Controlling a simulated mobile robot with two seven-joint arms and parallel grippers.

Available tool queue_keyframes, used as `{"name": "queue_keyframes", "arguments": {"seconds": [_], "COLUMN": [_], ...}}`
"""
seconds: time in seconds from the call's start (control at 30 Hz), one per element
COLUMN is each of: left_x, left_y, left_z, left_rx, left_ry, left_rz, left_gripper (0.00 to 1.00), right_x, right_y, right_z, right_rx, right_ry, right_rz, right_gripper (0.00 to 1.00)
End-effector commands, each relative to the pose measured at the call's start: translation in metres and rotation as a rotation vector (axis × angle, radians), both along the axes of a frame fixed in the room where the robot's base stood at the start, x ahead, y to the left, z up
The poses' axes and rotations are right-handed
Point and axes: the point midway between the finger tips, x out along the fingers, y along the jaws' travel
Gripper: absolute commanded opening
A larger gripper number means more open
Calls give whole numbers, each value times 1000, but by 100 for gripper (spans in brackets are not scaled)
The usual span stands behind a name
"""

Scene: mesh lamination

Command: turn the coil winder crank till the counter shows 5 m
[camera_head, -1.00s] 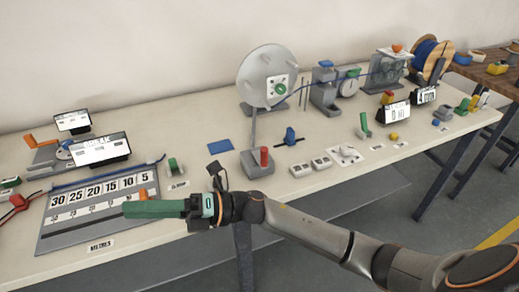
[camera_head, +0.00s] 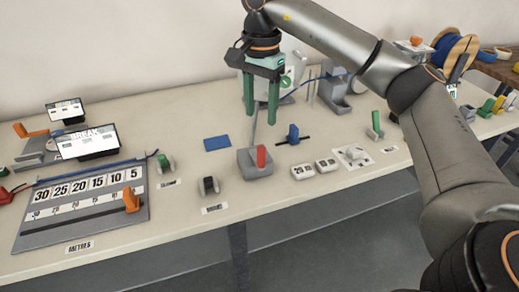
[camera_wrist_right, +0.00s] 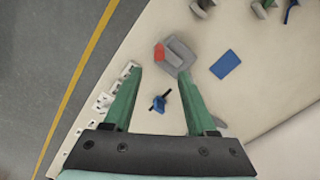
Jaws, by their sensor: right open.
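The round grey-white disc of what looks like the winder (camera_head: 293,70) stands at the back, largely covered by my right gripper (camera_head: 261,118); a green round mark shows on its plate. I cannot make out a crank handle on it. The right gripper points down with its green fingers apart and empty, above and behind a grey block with a red handle (camera_head: 261,156). In the right wrist view the red handle (camera_wrist_right: 159,51) lies beyond the gap between the fingertips (camera_wrist_right: 159,72). My left gripper is not in view.
A blue slider-like part (camera_head: 293,134), a blue pad (camera_head: 217,143) and white sockets (camera_head: 327,165) lie near the grey block. A scale board (camera_head: 55,238) with an orange marker (camera_head: 131,202) is at left. A blue cable spool (camera_head: 455,50) stands at back right.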

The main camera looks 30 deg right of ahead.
Motion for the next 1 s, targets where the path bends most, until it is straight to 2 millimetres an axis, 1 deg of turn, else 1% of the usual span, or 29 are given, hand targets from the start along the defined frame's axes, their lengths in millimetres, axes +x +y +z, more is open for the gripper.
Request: {"name": "queue_keyframes", "arguments": {"seconds": [0.07,0.17,0.27,0.5,0.63,0.8,1.0], "left_x": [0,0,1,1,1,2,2], "left_y": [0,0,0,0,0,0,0], "left_z": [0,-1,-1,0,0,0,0], "left_rx": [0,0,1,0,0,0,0], "left_ry": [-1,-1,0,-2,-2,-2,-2], "left_rz": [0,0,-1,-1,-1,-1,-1], "left_gripper": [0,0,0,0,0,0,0], "right_x": [0,-1,-1,-1,-1,-1,0], "right_y": [-4,-4,-4,-3,-3,-3,-2], "right_z": [-2,-13,-31,-81,-102,-118,-123], "right_rx": [-13,-14,-13,-11,-9,-9,-8], "right_ry": [0,2,4,3,2,1,-1], "right_rz": [-2,-2,-2,-1,-1,-2,-2], "right_gripper": [57,57,57,57,57,57,57]}}
